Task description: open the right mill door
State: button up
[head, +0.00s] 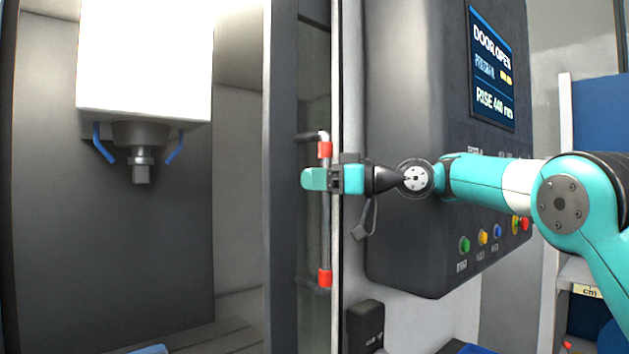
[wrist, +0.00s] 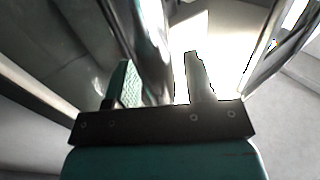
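The right mill door (head: 297,235) is a dark framed panel with a window, right of the open bay in the head view. Its upright metal handle (head: 325,225) has red end pieces. My gripper (head: 320,179) is at the handle's upper part, just below the top red piece, and hides part of the bar. In the wrist view my gripper's two fingers (wrist: 160,62) stand apart. A shiny bar, which looks like the handle (wrist: 152,40), runs between them, closer to the left finger. A bright gap shows beside the right finger. Firm contact cannot be told.
The mill's spindle (head: 141,160) hangs under a white head in the bay at left. A dark control panel (head: 420,90) with a screen reading "DOOR OPEN" and coloured buttons stands close behind my arm. Blue shelving (head: 595,115) is at far right.

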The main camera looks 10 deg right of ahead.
jog(key=b+v, duration=0.4)
jog(key=v, duration=0.8)
jog(key=shift+f, duration=0.1)
